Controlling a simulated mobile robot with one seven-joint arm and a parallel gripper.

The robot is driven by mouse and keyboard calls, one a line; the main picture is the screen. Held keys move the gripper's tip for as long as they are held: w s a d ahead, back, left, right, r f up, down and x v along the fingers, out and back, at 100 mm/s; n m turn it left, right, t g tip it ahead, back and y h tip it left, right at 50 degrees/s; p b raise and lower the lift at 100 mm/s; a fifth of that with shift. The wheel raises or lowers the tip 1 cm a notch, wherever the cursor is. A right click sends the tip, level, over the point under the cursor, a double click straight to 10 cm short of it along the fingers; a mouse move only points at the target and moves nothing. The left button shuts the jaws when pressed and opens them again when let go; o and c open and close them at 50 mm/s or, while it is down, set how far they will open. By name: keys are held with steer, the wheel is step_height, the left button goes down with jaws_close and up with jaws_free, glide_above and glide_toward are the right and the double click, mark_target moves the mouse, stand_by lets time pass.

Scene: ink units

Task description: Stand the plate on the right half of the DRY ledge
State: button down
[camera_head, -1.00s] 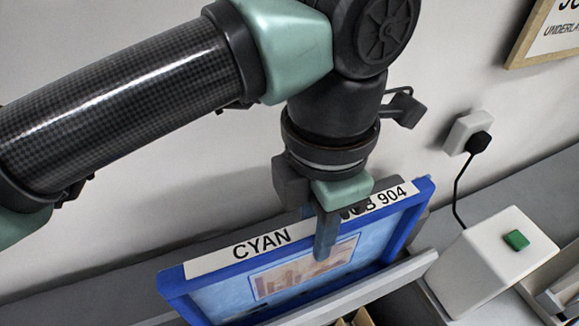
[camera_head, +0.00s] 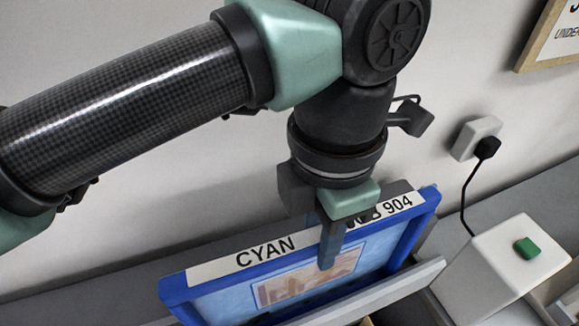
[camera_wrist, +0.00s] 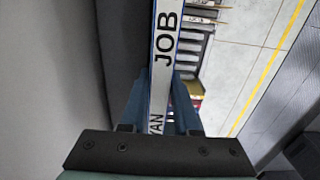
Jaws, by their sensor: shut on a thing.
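The plate (camera_head: 268,288) is a blue-framed panel with a white strip reading CYAN and JOB 904 along its top edge and a pale blue face with a brownish picture. My gripper (camera_head: 330,245) is shut on its top edge near the middle, one finger in front of the face. In the wrist view the plate's top strip (camera_wrist: 166,50) runs between my two fingers (camera_wrist: 160,105). The plate stands nearly upright behind a grey ledge lip (camera_head: 375,292). Its lower edge is hidden by the lip, so I cannot tell whether it rests on the ledge. No DRY label is visible.
A white box with a green button (camera_head: 527,248) stands right of the plate. A black plug (camera_head: 487,147) sits in a wall socket, its cord hanging behind the box. A wood-framed sign (camera_head: 550,38) hangs at upper right. The wall is close behind the plate.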

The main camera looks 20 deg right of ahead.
steer(key=shift+f, duration=0.1)
stand_by(0.3)
steer(key=c, duration=0.6)
jaws_free()
steer(key=shift+o, duration=0.2)
step_height(320, 180, up, 13)
steer(key=b, duration=0.2)
step_height(320, 180, up, 5)
steer(key=p, duration=0.4)
